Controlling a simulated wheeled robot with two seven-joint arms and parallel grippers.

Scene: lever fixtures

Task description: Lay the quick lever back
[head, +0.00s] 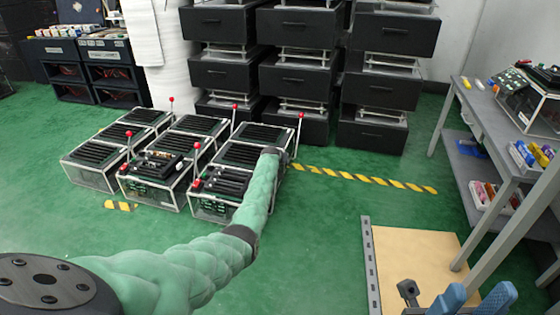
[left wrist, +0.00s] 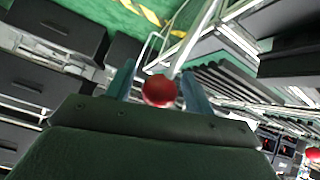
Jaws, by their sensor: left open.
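Several clear boxes with dark slatted tops and red-knobbed levers stand on the green floor; I cannot tell by label which is the quick lever. The lever at the back right box has its red knob (head: 301,115) up, its rod upright. My left arm reaches to this box, and its hand hides its own fingers in the head view. In the left wrist view my left gripper (left wrist: 157,85) is open, with a red knob (left wrist: 159,91) between its fingers; whether they touch is unclear. My right gripper (head: 475,298) is at the bottom right, fingers apart and empty.
Black drawer stacks (head: 296,75) stand behind the boxes. Yellow-black floor tape (head: 365,178) runs to the right of them. A grey workbench (head: 490,125) stands at the right, and a tan board (head: 420,260) lies in front. The green floor between is clear.

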